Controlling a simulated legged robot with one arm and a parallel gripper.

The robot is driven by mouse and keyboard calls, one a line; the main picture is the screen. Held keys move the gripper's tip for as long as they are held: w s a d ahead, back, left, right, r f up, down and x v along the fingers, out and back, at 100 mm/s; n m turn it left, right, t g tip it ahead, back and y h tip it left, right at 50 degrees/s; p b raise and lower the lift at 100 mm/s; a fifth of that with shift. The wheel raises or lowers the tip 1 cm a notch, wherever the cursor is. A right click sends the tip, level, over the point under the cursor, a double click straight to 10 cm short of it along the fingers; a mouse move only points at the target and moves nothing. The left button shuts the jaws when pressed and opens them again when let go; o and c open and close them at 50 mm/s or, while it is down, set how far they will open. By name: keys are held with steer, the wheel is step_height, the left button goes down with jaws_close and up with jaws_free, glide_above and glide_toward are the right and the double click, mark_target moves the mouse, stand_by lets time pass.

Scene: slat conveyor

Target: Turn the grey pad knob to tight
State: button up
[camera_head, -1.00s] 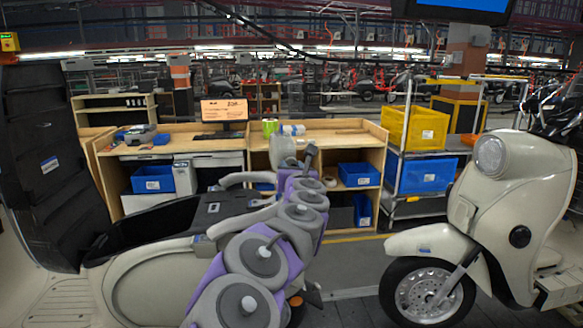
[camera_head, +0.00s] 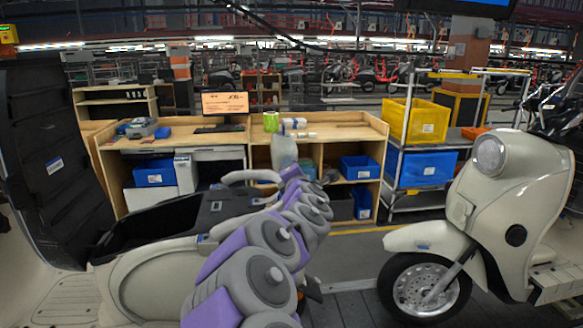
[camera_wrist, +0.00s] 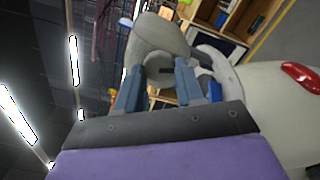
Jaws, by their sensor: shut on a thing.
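The grey pad (camera_head: 284,152) stands up at the tail of the near cream scooter, behind my arm in the head view. In the wrist view the pad (camera_wrist: 155,38) fills the top middle, with the round grey knob (camera_wrist: 158,66) on its near side. My gripper (camera_wrist: 160,84) has its two blue fingers on either side of the knob and is shut on it. The fingers partly cover the knob, so its turn position cannot be read. In the head view my arm hides the knob and the gripper.
The near scooter has an open black seat compartment (camera_head: 150,228) and a grab rail (camera_head: 250,176). A second cream scooter (camera_head: 510,205) stands at the right. A wooden workbench (camera_head: 345,133) with blue bins and a rack with a yellow crate (camera_head: 415,120) stand behind. Floor between them is clear.

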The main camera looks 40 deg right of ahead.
steer(key=shift+m+p, duration=2.95)
steer(key=shift+m, duration=7.55)
steer(key=shift+d, duration=0.1)
steer(key=o, duration=1)
steer(key=shift+d, duration=0.1)
steer(key=shift+o, duration=0.2)
steer(key=shift+s+r, duration=0.1)
steer(key=shift+s, duration=0.05)
